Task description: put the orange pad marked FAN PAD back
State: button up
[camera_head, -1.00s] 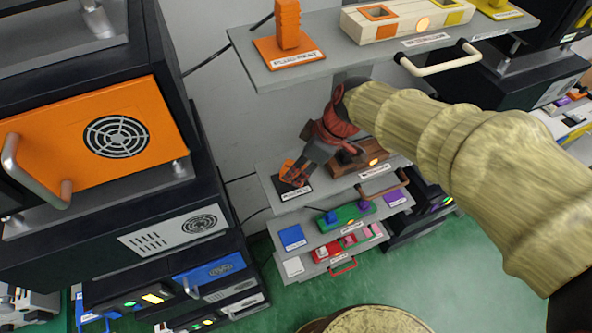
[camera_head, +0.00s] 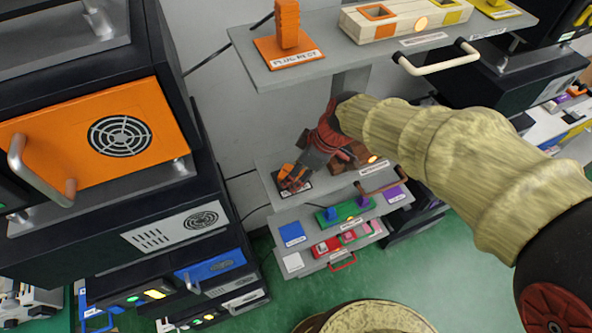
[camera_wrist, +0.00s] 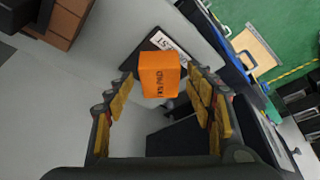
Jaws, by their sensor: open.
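The orange pad (camera_wrist: 159,75) shows in the wrist view as a small block with FAN PAD lettering on its side. It stands on a black plate (camera_wrist: 152,45) with a white label ending in "ST". My gripper (camera_wrist: 163,84) is open, with one finger on each side of the pad; I cannot tell whether they touch it. In the head view, my gripper (camera_head: 295,178) is at the left end of a grey shelf, and it partly hides the orange pad (camera_head: 287,170).
A brown block (camera_head: 350,157) sits beside the gripper on the same shelf (camera_head: 266,180). A lower shelf holds a blue square (camera_head: 291,234) and a green block (camera_head: 345,212). An orange plug (camera_head: 287,25) stands on the upper shelf. At left, dark cabinets have an orange panel with a fan grille (camera_head: 120,136).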

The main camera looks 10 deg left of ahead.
jog(key=v, duration=0.4)
jog(key=shift+d+r+b, duration=0.1)
jog(key=shift+r+b, duration=0.2)
jog(key=shift+b, duration=0.1)
jog(key=s+d+b, duration=0.2)
jog(key=s+d, duration=0.1)
jog(key=d, duration=0.9)
jog(key=shift+r, duration=0.2)
jog(key=s+d+r+m+t+h, duration=0.4)
jog(key=s+d+m, duration=0.6)
jog(key=m, duration=0.5)
notch_tip(320, 180, up, 2)
jog(key=shift+s+d+r+t, duration=0.15)
jog(key=shift+s+d+t, duration=0.2)
jog(key=shift+d, duration=0.75)
jog(key=shift+s+b, duration=0.1)
jog(key=shift+b, duration=0.25)
notch_tip(320, 180, down, 20)
jog(key=b, duration=2)
